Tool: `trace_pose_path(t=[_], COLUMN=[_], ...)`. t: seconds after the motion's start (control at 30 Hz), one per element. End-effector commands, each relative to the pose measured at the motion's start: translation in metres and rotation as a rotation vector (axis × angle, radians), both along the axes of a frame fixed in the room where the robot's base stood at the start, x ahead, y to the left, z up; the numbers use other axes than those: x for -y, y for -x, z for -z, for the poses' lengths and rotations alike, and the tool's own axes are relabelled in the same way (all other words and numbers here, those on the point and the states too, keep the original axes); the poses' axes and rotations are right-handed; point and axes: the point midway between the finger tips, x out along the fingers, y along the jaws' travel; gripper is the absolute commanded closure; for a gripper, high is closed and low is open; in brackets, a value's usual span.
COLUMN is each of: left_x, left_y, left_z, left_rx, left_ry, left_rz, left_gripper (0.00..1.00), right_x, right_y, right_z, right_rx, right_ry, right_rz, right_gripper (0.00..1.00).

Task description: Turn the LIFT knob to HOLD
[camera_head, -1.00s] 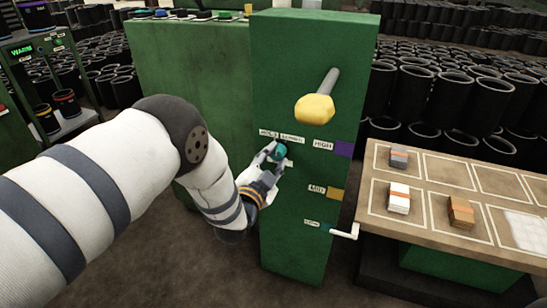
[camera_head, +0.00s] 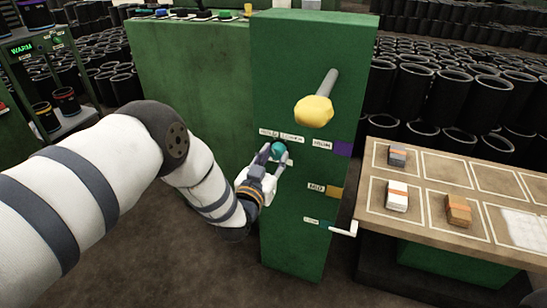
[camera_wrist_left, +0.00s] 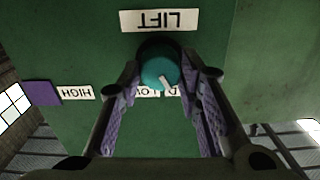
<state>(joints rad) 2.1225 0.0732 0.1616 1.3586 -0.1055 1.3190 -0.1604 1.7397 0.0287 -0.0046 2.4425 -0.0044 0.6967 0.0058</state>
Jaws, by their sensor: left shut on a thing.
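The LIFT knob (camera_head: 279,149) is a teal round knob on the front of the green post (camera_head: 312,75). In the left wrist view the knob (camera_wrist_left: 158,72) has a white pointer mark on its lower right, and the LIFT label (camera_wrist_left: 159,21) appears upside down. My left gripper (camera_head: 275,157) is shut on the knob. In the left wrist view its fingers (camera_wrist_left: 165,78) stand on either side of it. Small labels beside the knob are partly hidden by it and the fingers; I cannot read HOLD clearly. My right gripper is not in view.
On the post, a yellow-ended handle (camera_head: 314,110) sticks out above the knob, and a white crank (camera_head: 345,230) sits low at right. A table (camera_head: 385,222) with outlined spaces and small stacks stands at right. Black sleeves (camera_head: 440,95) fill the background.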

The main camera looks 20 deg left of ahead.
Motion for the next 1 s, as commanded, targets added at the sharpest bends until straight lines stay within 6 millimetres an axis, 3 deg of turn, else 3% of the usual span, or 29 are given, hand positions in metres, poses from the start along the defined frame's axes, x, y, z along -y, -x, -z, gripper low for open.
trace_pose_path(t=[0.6,0.63,0.7,1.0], left_x=[-0.0006,-0.0007,-0.0006,-0.0002], left_y=[0.0,0.0,0.0,0.0012], left_z=[0.0,0.0,0.0,0.0002], left_rx=[-0.001,-0.001,-0.001,-0.001], left_ry=[0.039,0.039,0.038,0.038], left_rz=[-0.001,-0.001,-0.001,0.0], left_gripper=[0.96,0.64,0.48,0.48], right_x=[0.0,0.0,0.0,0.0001], right_y=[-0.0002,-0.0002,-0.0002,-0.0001], right_z=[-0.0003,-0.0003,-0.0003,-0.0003], right_rx=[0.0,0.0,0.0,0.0], right_ry=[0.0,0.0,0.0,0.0], right_rz=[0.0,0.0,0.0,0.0], right_gripper=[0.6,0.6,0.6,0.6])
